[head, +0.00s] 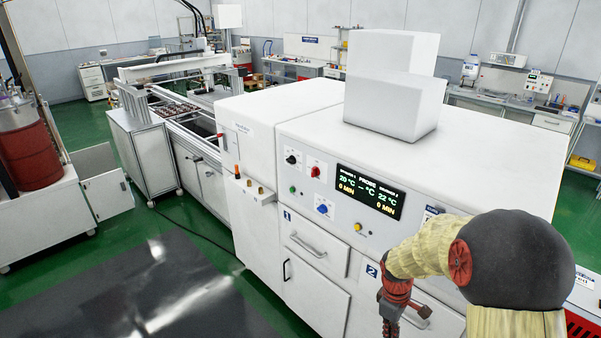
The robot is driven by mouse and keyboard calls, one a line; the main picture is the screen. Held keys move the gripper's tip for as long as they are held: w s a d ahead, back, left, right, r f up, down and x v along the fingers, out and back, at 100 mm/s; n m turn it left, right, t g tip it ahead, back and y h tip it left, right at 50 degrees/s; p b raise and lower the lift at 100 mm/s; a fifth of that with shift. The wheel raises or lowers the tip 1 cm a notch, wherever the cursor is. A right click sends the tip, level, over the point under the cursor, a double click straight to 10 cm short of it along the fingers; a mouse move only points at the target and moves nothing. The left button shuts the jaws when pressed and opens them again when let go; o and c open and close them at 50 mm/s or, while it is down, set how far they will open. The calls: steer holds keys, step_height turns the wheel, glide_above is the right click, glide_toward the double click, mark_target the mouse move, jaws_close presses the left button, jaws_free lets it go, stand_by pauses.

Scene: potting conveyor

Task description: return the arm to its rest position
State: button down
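My arm, with cream sleeves, a dark round joint and red parts, reaches in from the lower right of the head view. My gripper (389,328) hangs down at the bottom edge, in front of the white machine's lower front near the label 2. Its fingertips are small and partly cut off by the frame, so I cannot tell whether it is open or shut. I see nothing clearly held in it.
The white machine (262,226) with display (370,190), knobs and handles stands close by my arm. A conveyor (185,118) runs behind at left. A red drum (28,150) stands far left. A dark mat (150,300) and clear green floor lie front left.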

steer(key=s+a+r+m+t+b, duration=0.3)
steer(key=s+r+m+b, duration=0.2)
steer(key=s+r, duration=0.4)
steer(key=s+a+r+m+t+y+b, duration=0.1)
steer(key=s+a+r+m+t+b, duration=0.2)
steer(key=s+r, duration=0.6)
steer(key=s+a+m+b, duration=0.1)
steer(key=s+b, duration=0.1)
steer(key=shift+s+m, duration=0.35)
steer(key=shift+m, duration=0.05)
steer(key=shift+w+a, duration=0.1)
steer(key=shift+a, duration=0.05)
